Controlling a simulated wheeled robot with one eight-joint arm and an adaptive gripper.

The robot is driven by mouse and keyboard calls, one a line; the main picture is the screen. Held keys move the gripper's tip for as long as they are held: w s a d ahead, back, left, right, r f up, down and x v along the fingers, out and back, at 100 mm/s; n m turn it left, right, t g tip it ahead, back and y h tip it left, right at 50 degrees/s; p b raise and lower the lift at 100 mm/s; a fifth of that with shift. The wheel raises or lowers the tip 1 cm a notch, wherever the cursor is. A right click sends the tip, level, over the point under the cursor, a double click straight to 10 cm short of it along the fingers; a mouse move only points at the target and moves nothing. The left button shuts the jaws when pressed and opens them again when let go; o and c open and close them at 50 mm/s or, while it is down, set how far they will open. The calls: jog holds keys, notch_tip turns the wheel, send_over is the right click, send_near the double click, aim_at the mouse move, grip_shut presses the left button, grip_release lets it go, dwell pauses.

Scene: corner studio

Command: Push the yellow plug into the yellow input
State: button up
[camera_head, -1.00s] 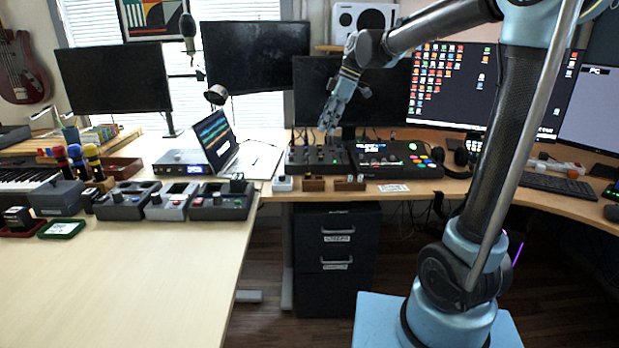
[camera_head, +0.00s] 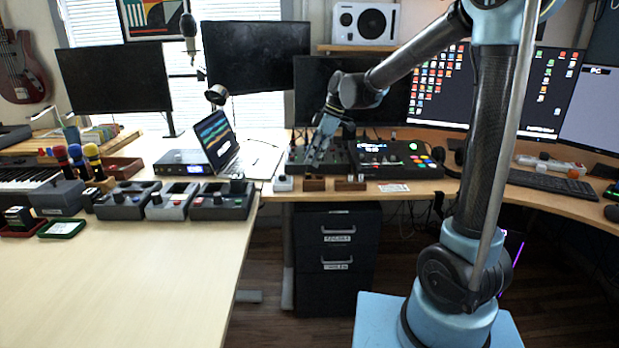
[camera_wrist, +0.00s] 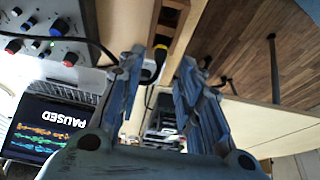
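A dark plug with a yellow band (camera_wrist: 160,47) shows in the wrist view at a small wooden holder (camera_wrist: 172,22). My gripper (camera_wrist: 161,62) is open, its two blue fingers apart on either side of the plug. I cannot tell whether either finger touches it. The plug is too small to make out there. The mixer (camera_wrist: 55,28) shows red and blue knobs in the wrist view. I cannot make out the yellow input in either view.
A second wooden holder (camera_head: 350,185) and a small white box (camera_head: 283,183) stand along the desk's front edge. A control deck with coloured buttons (camera_head: 397,160) is right of the mixer. A black cable (camera_wrist: 75,42) crosses near the left finger. The left table is clear in front.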

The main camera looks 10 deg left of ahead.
aim_at(308, 168)
jog(key=shift+x, duration=2.6)
jog(key=shift+w, duration=0.1)
jog(key=shift+c, duration=0.5)
grip_shut()
